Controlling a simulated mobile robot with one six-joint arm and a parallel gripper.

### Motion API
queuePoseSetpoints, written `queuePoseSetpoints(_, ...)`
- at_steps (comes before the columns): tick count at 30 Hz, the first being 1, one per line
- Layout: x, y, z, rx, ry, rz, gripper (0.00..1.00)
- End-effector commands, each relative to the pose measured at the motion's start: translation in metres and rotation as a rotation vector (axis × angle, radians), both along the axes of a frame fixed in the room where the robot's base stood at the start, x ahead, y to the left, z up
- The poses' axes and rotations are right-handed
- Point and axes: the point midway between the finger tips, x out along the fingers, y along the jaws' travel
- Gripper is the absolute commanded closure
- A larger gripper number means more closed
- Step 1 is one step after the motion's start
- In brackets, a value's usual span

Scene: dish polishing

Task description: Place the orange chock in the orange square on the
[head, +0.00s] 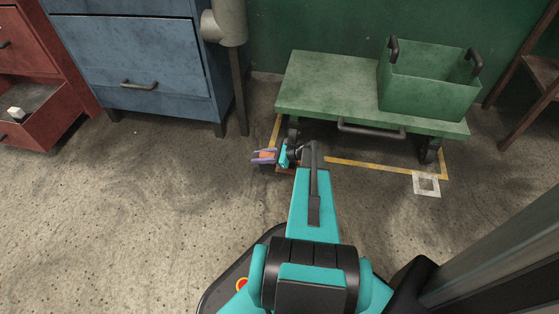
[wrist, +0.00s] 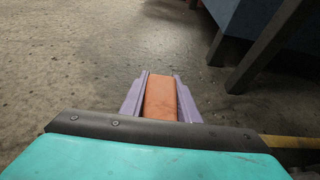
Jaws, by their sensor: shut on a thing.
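My gripper (head: 264,156) has purple fingers and is low near the front left wheel of the green cart. In the wrist view, its fingers (wrist: 160,90) are shut on the orange chock (wrist: 160,98), one on each side of it. The chock (head: 266,154) also shows in the head view as a small orange patch between the fingers. A reddish-orange patch (head: 285,170) shows on the floor beneath my wrist. It is mostly hidden by my arm, and I cannot tell if it is the orange square.
The green cart (head: 330,80) carries a green bin (head: 425,92). Yellow tape (head: 365,165) marks the floor around it, with a white square (head: 427,184) at the front right corner. A blue cabinet (head: 140,60) and a red cabinet (head: 45,70) stand left. The left floor is clear.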

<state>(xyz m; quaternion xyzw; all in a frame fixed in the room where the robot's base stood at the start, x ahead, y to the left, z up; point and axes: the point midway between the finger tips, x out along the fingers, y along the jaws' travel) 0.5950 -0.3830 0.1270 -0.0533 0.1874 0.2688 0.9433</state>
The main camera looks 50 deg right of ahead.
Motion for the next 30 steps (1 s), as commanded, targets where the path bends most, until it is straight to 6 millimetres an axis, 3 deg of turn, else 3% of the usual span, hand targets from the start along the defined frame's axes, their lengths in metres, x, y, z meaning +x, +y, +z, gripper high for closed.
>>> queuePoseSetpoints(9, -0.025, -0.049, -0.007, -0.002, -0.002, -0.001, 1.00)
queuePoseSetpoints(15, -0.036, -0.069, -0.008, 0.000, -0.002, -0.001, 1.00)
queuePoseSetpoints(30, -0.040, -0.075, -0.007, 0.000, -0.002, 0.000, 1.00)
